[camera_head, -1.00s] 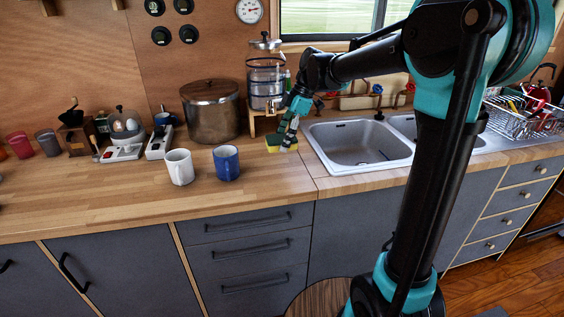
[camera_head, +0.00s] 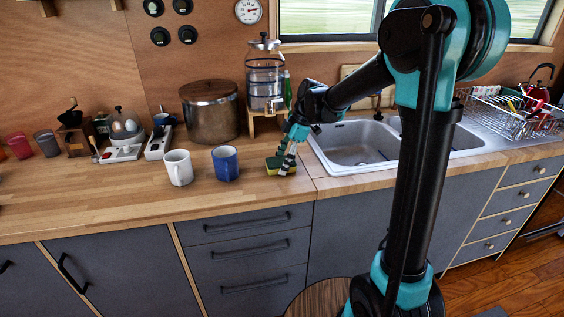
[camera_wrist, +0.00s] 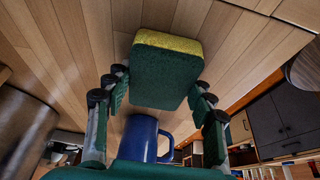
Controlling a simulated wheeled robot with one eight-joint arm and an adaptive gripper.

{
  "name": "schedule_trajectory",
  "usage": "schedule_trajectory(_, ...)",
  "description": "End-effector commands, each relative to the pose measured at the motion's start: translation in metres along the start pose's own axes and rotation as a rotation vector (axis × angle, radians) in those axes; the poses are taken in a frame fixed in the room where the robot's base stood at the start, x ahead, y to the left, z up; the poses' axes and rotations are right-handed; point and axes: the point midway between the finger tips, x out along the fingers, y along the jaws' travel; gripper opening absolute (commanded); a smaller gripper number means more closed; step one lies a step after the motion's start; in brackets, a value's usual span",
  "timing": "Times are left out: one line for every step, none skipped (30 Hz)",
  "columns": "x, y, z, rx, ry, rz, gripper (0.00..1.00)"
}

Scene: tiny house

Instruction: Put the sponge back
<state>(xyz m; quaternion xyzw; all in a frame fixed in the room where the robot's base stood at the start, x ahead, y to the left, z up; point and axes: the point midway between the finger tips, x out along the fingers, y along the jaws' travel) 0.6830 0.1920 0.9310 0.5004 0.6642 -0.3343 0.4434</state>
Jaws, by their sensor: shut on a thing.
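The sponge (camera_head: 273,168) is a yellow and dark green block at the counter's front, just left of the sink. It also shows large in the wrist view (camera_wrist: 165,75), green face toward me and yellow layer at the top. My gripper (camera_head: 287,162) points down and is shut on the sponge, with fingers on both sides of it in the wrist view (camera_wrist: 160,95). I cannot tell whether the sponge touches the wood. The steel sink (camera_head: 350,146) lies to the right, partly hidden by my arm.
A blue mug (camera_head: 226,164) and a white mug (camera_head: 179,168) stand left of the sponge. A large pot (camera_head: 210,112) and a water dispenser (camera_head: 264,82) on a wooden stand are behind. A dish rack (camera_head: 510,112) is at the far right. The counter's front left is clear.

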Motion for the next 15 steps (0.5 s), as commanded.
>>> schedule_trajectory(0.0014, 0.0001, 0.0006, 0.0, 0.0, 0.0, 0.23)
schedule_trajectory(0.0017, 0.0001, 0.0007, 0.0, 0.0, 0.0, 0.56)
schedule_trajectory(0.0014, 0.0001, 0.0006, 0.0, 0.0, 0.0, 0.6)
schedule_trajectory(0.0014, 0.0001, 0.0006, 0.0, 0.0, 0.0, 0.64)
schedule_trajectory(0.0014, 0.0001, 0.0006, 0.0, 0.0, 0.0, 0.68)
schedule_trajectory(0.0014, 0.0001, 0.0006, 0.0, 0.0, 0.0, 0.73)
schedule_trajectory(0.0014, 0.0001, 0.0006, 0.0, 0.0, 0.0, 0.75)
schedule_trajectory(0.0013, 0.0001, 0.0006, 0.0, 0.0, 0.0, 0.75)
schedule_trajectory(0.0013, 0.0001, 0.0006, 0.0, 0.0, 0.0, 0.75)
schedule_trajectory(0.0013, 0.0001, 0.0006, 0.0, 0.0, 0.0, 0.75)
schedule_trajectory(0.0013, 0.0001, 0.0005, 0.0, 0.0, 0.0, 0.75)
schedule_trajectory(0.0013, 0.0001, 0.0005, 0.0, 0.0, 0.0, 0.75)
schedule_trajectory(0.0013, 0.0001, 0.0005, 0.0, 0.0, 0.0, 0.75)
schedule_trajectory(0.0013, 0.0001, 0.0005, 0.0, 0.0, 0.0, 0.75)
schedule_trajectory(0.001, 0.0001, 0.0004, 0.0, 0.0, 0.0, 0.75)
